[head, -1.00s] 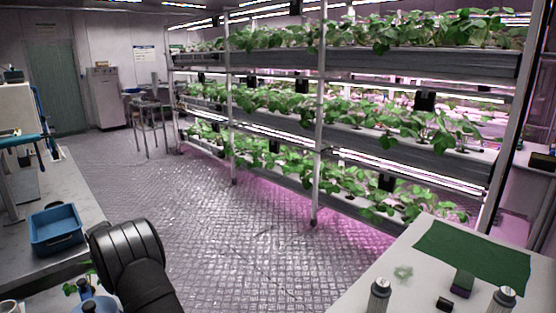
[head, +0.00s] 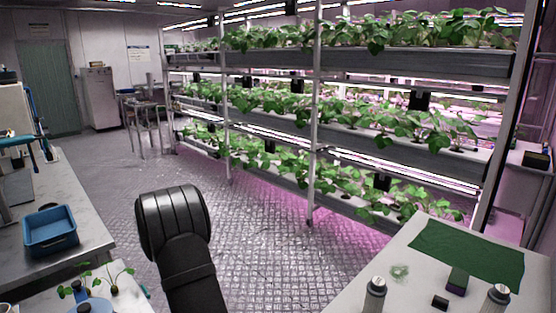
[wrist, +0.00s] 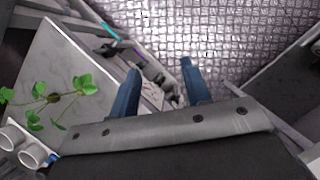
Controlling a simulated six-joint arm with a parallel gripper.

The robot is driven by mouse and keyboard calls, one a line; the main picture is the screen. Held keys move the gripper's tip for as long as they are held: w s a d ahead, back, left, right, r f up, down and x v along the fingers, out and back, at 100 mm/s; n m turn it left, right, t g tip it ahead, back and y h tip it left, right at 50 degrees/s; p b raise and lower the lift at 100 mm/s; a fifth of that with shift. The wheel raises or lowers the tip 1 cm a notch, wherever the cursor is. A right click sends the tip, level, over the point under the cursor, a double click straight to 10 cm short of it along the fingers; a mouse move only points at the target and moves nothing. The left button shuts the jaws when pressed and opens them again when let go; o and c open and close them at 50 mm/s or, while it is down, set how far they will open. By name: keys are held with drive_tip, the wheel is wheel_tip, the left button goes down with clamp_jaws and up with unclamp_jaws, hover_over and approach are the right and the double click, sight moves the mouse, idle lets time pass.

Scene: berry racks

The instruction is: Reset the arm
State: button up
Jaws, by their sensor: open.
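My black arm (head: 185,250) rises from the bottom of the head view, left of centre, over the aisle floor. My gripper's jaws are outside the head view. In the wrist view my gripper (wrist: 157,82) shows two blue fingers held apart, with nothing between them. Beyond the fingers are the diamond-plate floor (wrist: 230,40) and some cluttered objects too small to name.
A planted rack (head: 345,140) stands behind the aisle. A blue bin (head: 52,230) sits on the left bench (head: 80,205). The right table (head: 350,290) bears a green mat (head: 470,250) and two capped cylinders. Seedlings (wrist: 60,95) and white cups (wrist: 22,148) show in the wrist view.

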drive_tip(key=w+d+m+h, duration=0.1)
drive_tip(key=d+m, duration=0.4)
drive_tip(key=d, duration=2)
drive_tip(key=w+d+m+g+h, duration=0.1)
drive_tip(key=d+m, duration=0.5)
drive_tip(key=d, duration=1.9)
drive_tip(key=shift+w+r+h, duration=0.2)
drive_tip(key=shift+r+h, duration=0.15)
drive_tip(key=shift+h, duration=0.55)
